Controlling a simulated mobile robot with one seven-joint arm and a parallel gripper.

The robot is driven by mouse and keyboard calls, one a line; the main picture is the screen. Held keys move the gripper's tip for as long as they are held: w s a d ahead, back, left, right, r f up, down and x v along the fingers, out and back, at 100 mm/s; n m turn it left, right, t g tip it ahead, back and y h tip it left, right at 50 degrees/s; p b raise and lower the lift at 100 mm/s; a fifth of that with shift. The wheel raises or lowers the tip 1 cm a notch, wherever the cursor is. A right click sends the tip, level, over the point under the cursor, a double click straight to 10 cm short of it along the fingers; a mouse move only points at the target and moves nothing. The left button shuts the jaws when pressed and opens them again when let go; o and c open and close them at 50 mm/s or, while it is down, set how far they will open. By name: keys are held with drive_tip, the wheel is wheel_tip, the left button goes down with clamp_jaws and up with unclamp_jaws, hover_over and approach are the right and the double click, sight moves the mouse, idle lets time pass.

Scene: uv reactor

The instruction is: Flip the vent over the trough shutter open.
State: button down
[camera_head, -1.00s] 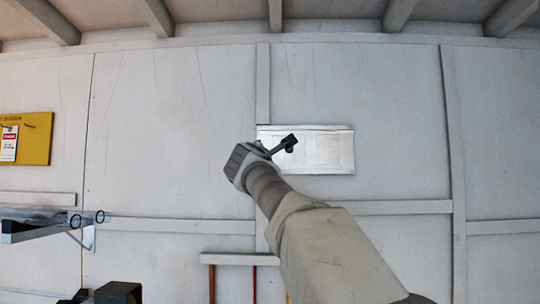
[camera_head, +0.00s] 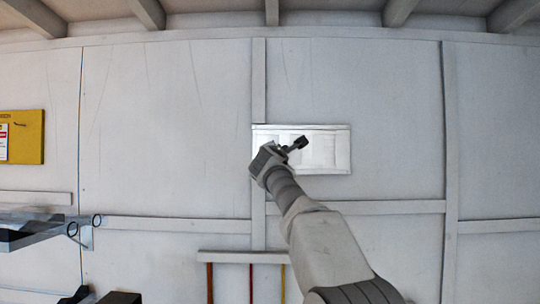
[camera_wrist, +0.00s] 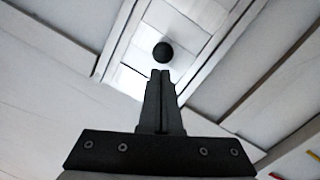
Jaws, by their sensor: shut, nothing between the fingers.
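The vent shutter (camera_head: 330,150) is a pale, shiny rectangular panel set in the wall at the middle of the head view. In the wrist view, the panel (camera_wrist: 195,12) shows at the top, with a round dark knob (camera_wrist: 163,52) on it. My gripper (camera_head: 301,142) is in front of the panel in the head view and hides part of its left half. In the wrist view my gripper (camera_wrist: 160,73) is shut and empty, its fingertips just below the knob in the picture. I cannot tell whether they touch it.
A yellow board (camera_head: 28,137) hangs on the wall at the left. Below it a glass-like shelf (camera_head: 40,228) with round ends juts out. A rack (camera_head: 242,257) with coloured handles is below the panel. The wall around the panel is clear.

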sight(290, 155)
drive_tip(key=shift+d, duration=0.2)
drive_tip(key=d, duration=0.3)
drive_tip(key=shift+d, duration=0.4)
drive_tip(key=shift+f, duration=0.1)
